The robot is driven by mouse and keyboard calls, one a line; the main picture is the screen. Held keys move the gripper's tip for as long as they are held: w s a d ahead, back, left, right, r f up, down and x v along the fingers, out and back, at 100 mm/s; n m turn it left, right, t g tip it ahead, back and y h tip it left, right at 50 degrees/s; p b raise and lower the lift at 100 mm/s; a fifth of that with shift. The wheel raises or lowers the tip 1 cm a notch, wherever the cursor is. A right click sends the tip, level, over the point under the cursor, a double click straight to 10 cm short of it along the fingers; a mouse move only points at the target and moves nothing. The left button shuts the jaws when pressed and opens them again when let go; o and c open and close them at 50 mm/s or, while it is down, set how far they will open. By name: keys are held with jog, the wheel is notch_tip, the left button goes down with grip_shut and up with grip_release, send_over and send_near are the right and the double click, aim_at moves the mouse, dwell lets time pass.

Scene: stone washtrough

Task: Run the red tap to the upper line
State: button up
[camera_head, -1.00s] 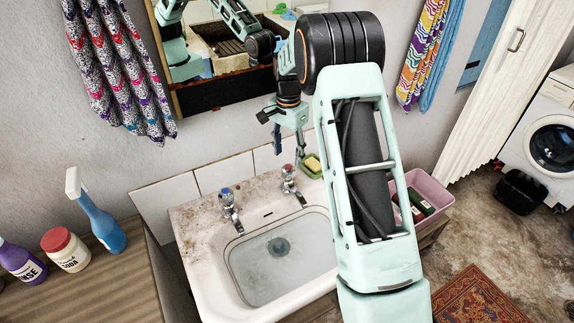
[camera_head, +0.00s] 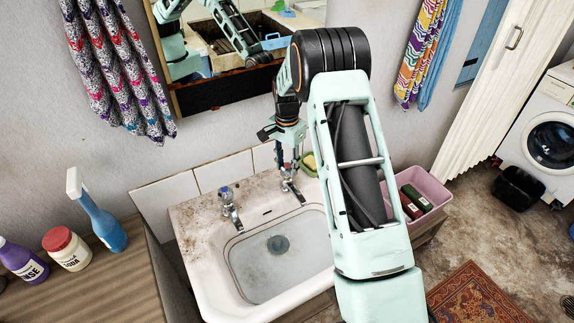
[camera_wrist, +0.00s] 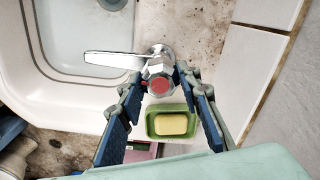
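The red tap (camera_wrist: 159,86), a chrome tap with a red-marked top, stands on the right back corner of the white basin (camera_head: 205,255). In the head view my gripper (camera_head: 290,174) is over it and partly hides it. In the wrist view my gripper (camera_wrist: 160,90) is open, its two blue-padded fingers on either side of the tap's head, with a gap visible; I cannot tell whether either touches. The tap's spout points left over the basin. A thin dark line runs around the basin's inner wall. The water level is hard to tell.
A blue-marked tap (camera_head: 229,203) stands left of the red one. A green dish with yellow soap (camera_wrist: 173,123) sits close beside the red tap. A pink tub (camera_head: 432,188) stands to the right. Bottles stand on the wooden counter (camera_head: 100,285) at left.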

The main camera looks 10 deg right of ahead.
jog(key=c, duration=0.4)
jog(key=shift+o, duration=0.2)
jog(key=shift+n+b, duration=0.3)
jog(key=shift+f+n+b, duration=0.1)
jog(key=shift+n+b, duration=0.85)
jog(key=shift+n, duration=0.25)
jog(key=shift+n+b, duration=0.7)
jog(key=shift+n, duration=0.9)
jog(key=o, duration=1.2)
jog(key=shift+c, duration=0.2)
